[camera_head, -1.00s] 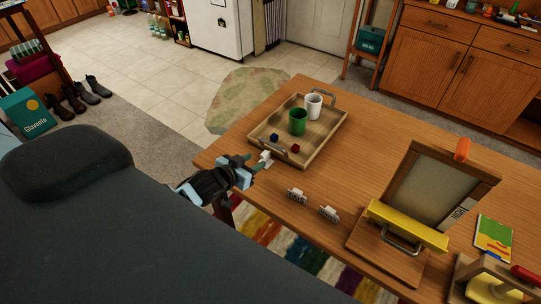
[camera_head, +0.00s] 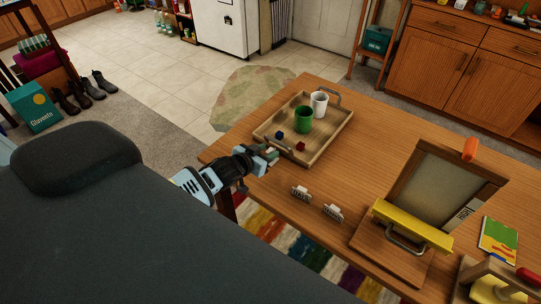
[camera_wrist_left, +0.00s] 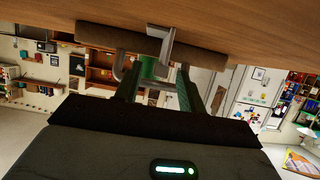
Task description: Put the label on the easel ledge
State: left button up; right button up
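A small white label (camera_wrist_left: 168,48) stands on the table by the near end of the tray. In the left wrist view it is just ahead of or between my left gripper's fingertips; I cannot tell which. My left gripper (camera_head: 269,155) has its green fingers apart in the left wrist view (camera_wrist_left: 157,78), and nothing looks clamped. Two more white labels with dark lettering (camera_head: 301,193) (camera_head: 333,212) stand on the table to the right. The easel (camera_head: 431,148) has a dark frame, a grey panel and a yellow bar, seemingly its ledge (camera_head: 412,227), across its lower front. My right gripper is not in view.
A wooden tray (camera_head: 333,133) with metal handles holds a green cup (camera_head: 303,120), a white cup (camera_head: 319,104) and two small cubes. A colourful booklet (camera_head: 498,241) and a wooden holder (camera_head: 490,290) lie right of the easel. Bare tabletop lies between tray and easel.

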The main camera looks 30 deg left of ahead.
aim_at(438, 238)
jog(key=k+j, duration=0.1)
jog(key=k, duration=0.85)
jog(key=u, duration=0.05)
